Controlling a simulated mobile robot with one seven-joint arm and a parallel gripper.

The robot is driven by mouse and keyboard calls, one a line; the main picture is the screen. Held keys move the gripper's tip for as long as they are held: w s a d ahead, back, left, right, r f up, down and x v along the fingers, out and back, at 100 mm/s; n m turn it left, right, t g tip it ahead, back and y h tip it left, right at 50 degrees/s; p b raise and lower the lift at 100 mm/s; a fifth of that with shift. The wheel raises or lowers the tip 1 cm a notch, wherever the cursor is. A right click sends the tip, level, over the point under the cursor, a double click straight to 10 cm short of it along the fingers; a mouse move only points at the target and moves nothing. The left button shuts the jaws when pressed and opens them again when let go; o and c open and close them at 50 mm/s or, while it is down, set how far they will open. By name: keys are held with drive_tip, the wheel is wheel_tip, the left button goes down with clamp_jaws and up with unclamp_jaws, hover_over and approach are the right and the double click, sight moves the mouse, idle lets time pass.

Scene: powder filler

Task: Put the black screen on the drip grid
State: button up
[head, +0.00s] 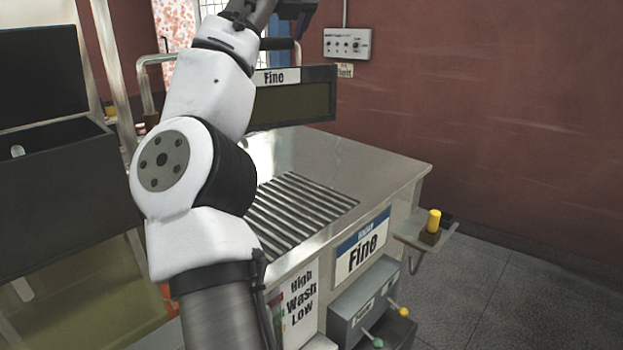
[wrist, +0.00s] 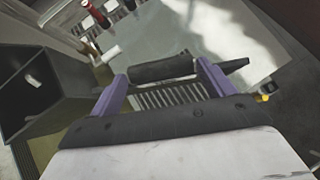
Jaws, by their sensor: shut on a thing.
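The black screen (head: 292,105), a dark flat panel with a white "Fine" label, is upright above the metal worktop in the head view; my arm hides its left part. In the wrist view, my gripper (wrist: 163,72) has its two purple fingers shut on a dark body that appears to be the black screen (wrist: 235,66), seen edge-on. The drip grid (head: 302,208) is a slatted panel in the worktop, nearer than the screen and partly covered by my arm. The grid (wrist: 172,96) also shows between the fingers, below the held thing. The fingertips are hidden in the head view.
A black open box (head: 55,190) stands at the left above a yellowish tank. The metal worktop (head: 375,165) is clear right of the grid. A bracket with a yellow knob (head: 433,222) juts out at the right. Red and dark bottles (wrist: 92,12) stand at the back left.

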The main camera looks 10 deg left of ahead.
drive_tip(key=f+b, duration=0.1)
drive_tip(key=f, duration=0.4)
drive_tip(key=f+b, duration=0.2)
drive_tip(key=f, duration=0.3)
drive_tip(key=f+b, duration=0.1)
drive_tip(key=f, duration=0.4)
drive_tip(key=shift+w+a+f+b, duration=0.1)
drive_tip(key=shift+a+f+b, duration=0.05)
drive_tip(key=shift+a+b, duration=0.2)
drive_tip(key=shift+d+f, duration=0.1)
drive_tip(key=shift+f, duration=2.2)
drive_tip(key=shift+f, duration=0.2)
drive_tip(key=o, duration=1.4)
drive_tip(key=shift+o, duration=0.2)
drive_tip(key=shift+r, duration=0.1)
drive_tip(key=b, duration=0.1)
approach(274, 114)
drive_tip(key=shift+s+d+f, duration=0.4)
drive_tip(key=shift+s+f, duration=0.05)
drive_tip(key=shift+s, duration=0.15)
drive_tip(key=shift+s+d+f, duration=0.4)
drive_tip(key=shift+s+f, duration=0.05)
drive_tip(key=shift+s, duration=0.1)
